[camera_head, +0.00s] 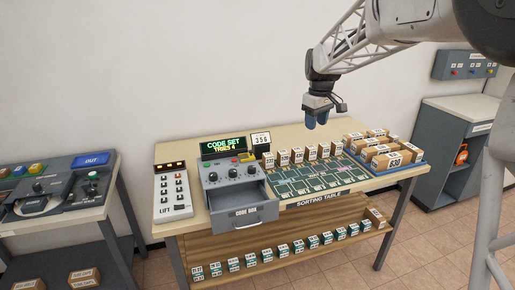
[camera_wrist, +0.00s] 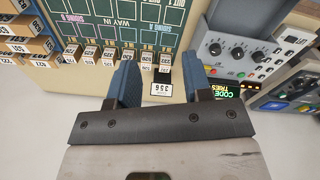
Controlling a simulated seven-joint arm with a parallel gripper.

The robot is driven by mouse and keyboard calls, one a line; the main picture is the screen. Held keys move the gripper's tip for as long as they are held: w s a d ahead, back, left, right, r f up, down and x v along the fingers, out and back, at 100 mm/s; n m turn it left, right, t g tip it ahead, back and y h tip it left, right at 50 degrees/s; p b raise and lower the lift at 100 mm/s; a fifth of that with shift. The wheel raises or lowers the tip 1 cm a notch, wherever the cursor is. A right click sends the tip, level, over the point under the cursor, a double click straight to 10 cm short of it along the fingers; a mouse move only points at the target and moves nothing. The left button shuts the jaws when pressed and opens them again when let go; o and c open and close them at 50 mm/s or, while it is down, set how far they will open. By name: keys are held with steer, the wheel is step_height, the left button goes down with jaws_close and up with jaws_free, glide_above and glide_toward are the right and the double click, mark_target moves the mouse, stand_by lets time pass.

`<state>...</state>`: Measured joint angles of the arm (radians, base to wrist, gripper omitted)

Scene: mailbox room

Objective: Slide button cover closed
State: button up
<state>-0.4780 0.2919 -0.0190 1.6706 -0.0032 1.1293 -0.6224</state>
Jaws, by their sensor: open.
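The grey code box (camera_head: 229,176) stands on the sorting table. It has a row of small coloured buttons, knobs and a green-lit display reading CODE SET, TRIES 4. Its front drawer (camera_head: 243,212) is pulled out. A small yellow part (camera_head: 248,157) sits at the box's upper right edge; I cannot tell whether it is the button cover. The box also shows at the right of the wrist view (camera_wrist: 238,50). My gripper (camera_head: 317,118) is open and empty, in the air above the back of the table. Its two blue fingers (camera_wrist: 160,85) are apart in the wrist view.
A LIFT panel (camera_head: 172,192) stands left of the code box. A small sign reading 356 (camera_head: 261,139) stands behind it. Small parcels (camera_head: 310,152) line the green board (camera_head: 300,182), and a blue tray (camera_head: 408,168) of boxes is at right. Another console (camera_head: 75,185) is at far left.

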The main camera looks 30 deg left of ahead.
steer(key=w+a+f+n, duration=0.1)
steer(key=w+a+f, duration=0.15)
steer(key=a, duration=0.45)
steer(key=w+a+f+n, duration=0.2)
steer(key=a+f, duration=0.1)
steer(key=a, duration=0.4)
steer(key=n, duration=0.2)
glide_toward(246, 155)
steer(key=shift+w+d+r+g, duration=0.4)
steer(key=shift+w+d+r, duration=0.3)
steer(key=shift+w+d, duration=0.15)
steer(key=shift+f, duration=3.9)
steer(key=shift+c, duration=0.3)
jaws_close()
